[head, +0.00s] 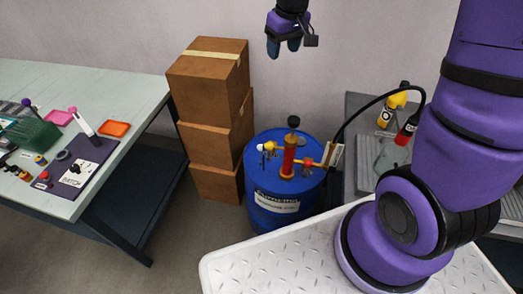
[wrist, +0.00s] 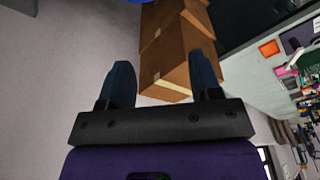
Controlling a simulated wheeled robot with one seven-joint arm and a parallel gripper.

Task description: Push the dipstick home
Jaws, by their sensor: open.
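A blue drum (head: 255,180) with a white label stands on the floor, and a sliver of blue at the top of the wrist view (wrist: 150,1) looks like its edge. On its lid is a red pump body (head: 289,155) with a black knob (head: 293,121) and yellow side parts. A small yellow and white fitting (head: 268,147) sits at the left of the lid. I cannot tell which part is the dipstick. My gripper (head: 284,48) is high above the drum, well apart from it. In the wrist view my gripper (wrist: 160,60) is open and empty.
Stacked cardboard boxes (head: 205,80) stand left of the drum. A black hose (head: 375,100) arches from the drum's right side near a grey bench (head: 360,103) with bottles. A cluttered table (head: 120,85) is at left. The air around my gripper is clear.

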